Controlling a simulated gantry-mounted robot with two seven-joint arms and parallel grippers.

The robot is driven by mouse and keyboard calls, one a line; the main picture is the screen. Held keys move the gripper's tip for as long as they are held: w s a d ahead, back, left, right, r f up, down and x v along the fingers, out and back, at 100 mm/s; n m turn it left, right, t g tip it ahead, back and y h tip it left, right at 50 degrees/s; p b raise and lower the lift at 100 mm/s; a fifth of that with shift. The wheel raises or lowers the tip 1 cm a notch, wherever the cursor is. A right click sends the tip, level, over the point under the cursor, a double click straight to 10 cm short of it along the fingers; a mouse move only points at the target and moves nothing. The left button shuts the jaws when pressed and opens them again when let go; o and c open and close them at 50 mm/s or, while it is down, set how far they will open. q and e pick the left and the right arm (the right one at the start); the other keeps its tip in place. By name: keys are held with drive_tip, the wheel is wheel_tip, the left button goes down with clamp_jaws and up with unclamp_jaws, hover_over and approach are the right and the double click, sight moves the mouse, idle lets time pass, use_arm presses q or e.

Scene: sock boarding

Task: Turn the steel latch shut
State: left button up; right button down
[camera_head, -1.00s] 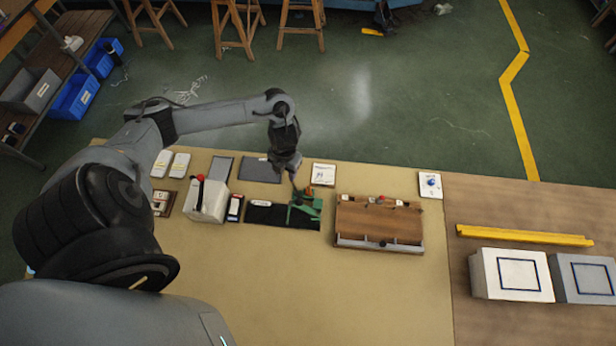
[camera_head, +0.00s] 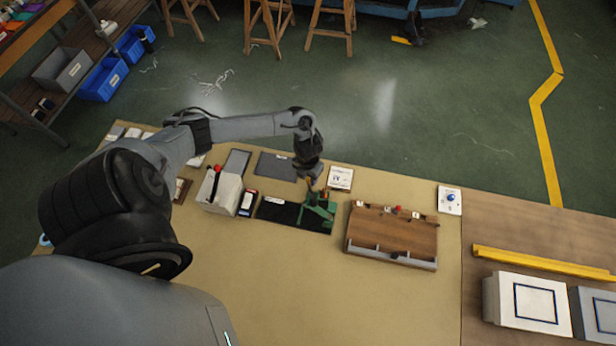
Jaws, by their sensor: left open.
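My left gripper (camera_head: 314,182) is open and points down over the green device (camera_head: 316,213) that stands on a black mat (camera_head: 275,211). Its fingertips are at or just above the device's upper part; I cannot tell whether they touch it. A wooden board (camera_head: 392,233) with a pale front strip lies to the right, with small fittings and a red knob (camera_head: 397,209) along its back edge. A steel latch is too small to make out for certain in this view. My right gripper is not in view.
A white box (camera_head: 220,189) with a red-tipped lever stands left of the mat. The front of the tan table (camera_head: 330,300) is clear.

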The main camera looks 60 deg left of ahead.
use_arm(q)
drive_tip(key=shift+f, duration=0.35)
clamp_jaws()
